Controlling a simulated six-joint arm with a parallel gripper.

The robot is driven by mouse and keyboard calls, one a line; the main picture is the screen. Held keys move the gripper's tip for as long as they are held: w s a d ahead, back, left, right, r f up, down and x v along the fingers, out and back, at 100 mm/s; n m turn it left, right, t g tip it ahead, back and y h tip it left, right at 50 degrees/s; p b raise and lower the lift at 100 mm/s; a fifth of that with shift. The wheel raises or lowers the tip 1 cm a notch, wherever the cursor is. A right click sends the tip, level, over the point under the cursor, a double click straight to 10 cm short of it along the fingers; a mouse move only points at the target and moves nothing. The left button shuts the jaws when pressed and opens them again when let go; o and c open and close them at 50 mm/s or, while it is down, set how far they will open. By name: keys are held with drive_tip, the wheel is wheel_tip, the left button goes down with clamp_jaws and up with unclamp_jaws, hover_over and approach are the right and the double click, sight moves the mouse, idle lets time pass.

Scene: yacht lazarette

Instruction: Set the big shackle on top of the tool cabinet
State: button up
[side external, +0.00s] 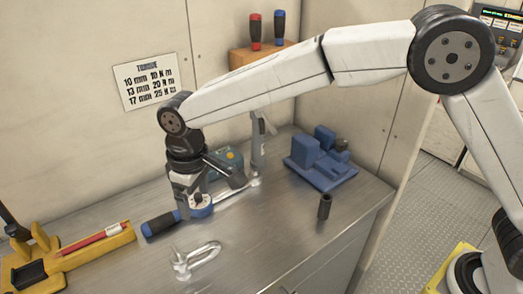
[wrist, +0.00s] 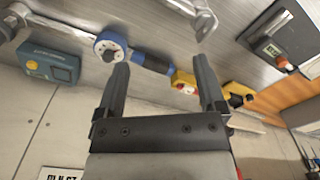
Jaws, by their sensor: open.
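The big shackle, a silvery metal U with a pin across it, lies flat on a steel top in the side view (side external: 205,255). Part of it shows at the top edge of the wrist view (wrist: 204,22). My gripper (side external: 212,196) is behind the shackle, low over a torque wrench with a blue handle (side external: 160,225). In the wrist view my gripper (wrist: 161,63) has its two fingers apart with nothing held; the blue handle lies beyond them. The steel-topped cabinet (side external: 275,240) fills the lower middle of the side view; I cannot tell whether it is the tool cabinet.
A yellow holder with a red pencil (side external: 118,242) is at the left. A teal device (wrist: 50,65) lies behind the wrench. A blue vise-like block (side external: 322,172) and a dark upright socket (side external: 325,207) stand at the right. The top between shackle and socket is clear.

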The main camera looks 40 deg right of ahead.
drive_tip(key=s+d+f+m+t, duration=0.1)
drive_tip(key=s+d+m, duration=0.1)
drive_tip(key=d, duration=0.8)
drive_tip(key=s+d+f+m, duration=0.1)
drive_tip(key=s+d+m, duration=0.15)
drive_tip(key=d, duration=0.75)
drive_tip(key=s+d+f+m+t, duration=0.1)
drive_tip(key=s+d+f+m, duration=0.1)
drive_tip(key=s+d, duration=0.8)
drive_tip(key=shift+s+d+f, duration=0.35)
drive_tip(key=shift+s+f, duration=0.4)
drive_tip(key=shift+s, duration=0.05)
